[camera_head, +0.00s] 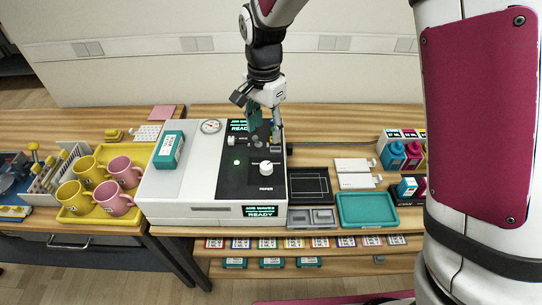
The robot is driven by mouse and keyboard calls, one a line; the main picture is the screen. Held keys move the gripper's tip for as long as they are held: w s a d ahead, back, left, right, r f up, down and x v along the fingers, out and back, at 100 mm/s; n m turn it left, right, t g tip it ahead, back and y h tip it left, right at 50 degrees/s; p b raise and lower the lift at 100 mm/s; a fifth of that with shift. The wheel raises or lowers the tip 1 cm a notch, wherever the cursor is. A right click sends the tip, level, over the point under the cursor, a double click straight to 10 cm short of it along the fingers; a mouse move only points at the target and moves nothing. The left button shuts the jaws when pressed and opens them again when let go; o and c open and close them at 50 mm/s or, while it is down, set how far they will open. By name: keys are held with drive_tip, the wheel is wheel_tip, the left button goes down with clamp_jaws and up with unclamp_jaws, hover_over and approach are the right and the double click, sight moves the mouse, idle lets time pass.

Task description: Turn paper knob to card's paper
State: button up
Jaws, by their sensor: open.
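The white press machine (180,200) stands on the wooden table with a black control panel. The paper knob (266,168) is a white dial above the word PAPER on that panel, its pointer detail too small to read. My gripper (265,132) is open over the panel's back part, behind the paper knob and apart from it. A teal item shows beside the fingers, and I cannot tell what it is. A row of small cards (300,242) lies along the table's front shelf; their print is too small to read.
A yellow tray (92,217) with pink and yellow mugs stands left of the machine. A teal box (169,149) lies on the machine's top. A black tray (309,185), a teal tray (366,209) and ink bottles (392,156) stand to the right.

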sight(266, 165)
wheel_tip(266, 165, down, 13)
drive_tip(key=shift+f+p, duration=0.15)
drive_tip(key=shift+p, duration=0.8)
drive_tip(key=c, duration=1.2)
